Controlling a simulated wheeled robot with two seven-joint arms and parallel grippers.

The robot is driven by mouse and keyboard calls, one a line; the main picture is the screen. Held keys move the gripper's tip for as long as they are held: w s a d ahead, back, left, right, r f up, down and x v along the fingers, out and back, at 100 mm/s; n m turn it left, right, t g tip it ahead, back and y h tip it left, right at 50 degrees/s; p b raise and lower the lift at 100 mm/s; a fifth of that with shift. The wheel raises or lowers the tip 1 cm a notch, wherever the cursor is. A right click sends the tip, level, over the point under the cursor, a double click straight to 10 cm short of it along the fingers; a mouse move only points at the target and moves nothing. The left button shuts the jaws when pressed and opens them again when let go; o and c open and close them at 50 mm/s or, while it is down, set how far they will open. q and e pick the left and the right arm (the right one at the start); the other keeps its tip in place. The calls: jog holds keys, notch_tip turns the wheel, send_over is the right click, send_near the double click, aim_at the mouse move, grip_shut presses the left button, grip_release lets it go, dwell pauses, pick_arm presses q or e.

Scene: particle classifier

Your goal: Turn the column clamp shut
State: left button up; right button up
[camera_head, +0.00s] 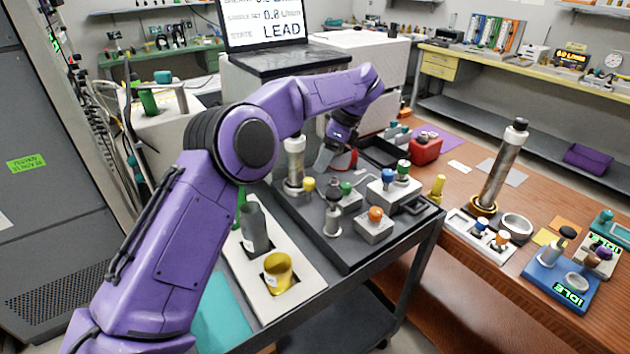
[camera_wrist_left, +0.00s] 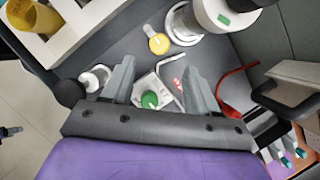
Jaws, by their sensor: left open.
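A silver upright column (camera_head: 294,166) stands at the back left of the dark tray on the cart. A yellow knob (camera_head: 308,184) sits beside its base. The wrist view shows the column's pale cylinder (camera_wrist_left: 228,12) at the top and the yellow knob (camera_wrist_left: 159,43). My left gripper (camera_head: 328,160) is right of the column, pointing down, partly hidden by my arm. In the wrist view my left gripper (camera_wrist_left: 157,75) is open and empty, over a white block with a green knob (camera_wrist_left: 149,99) and a bent metal rod. I cannot tell which part is the clamp.
Several blocks with coloured knobs, including an orange one (camera_head: 375,214), crowd the tray. A grey cup (camera_head: 255,228) and a yellow cup (camera_head: 279,271) stand in a white holder at the front left. A second tall column (camera_head: 504,165) stands on the wooden bench.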

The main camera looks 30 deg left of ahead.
aim_at(310, 180)
pick_arm(q)
jog(key=x, duration=0.7)
jog(key=shift+s+a+r+p, duration=0.1)
jog(key=shift+s+a+p, duration=0.1)
jog(key=shift+p, duration=0.1)
jog(key=shift+a+f, duration=0.1)
jog(key=shift+f, duration=0.4)
jog(key=c, duration=1)
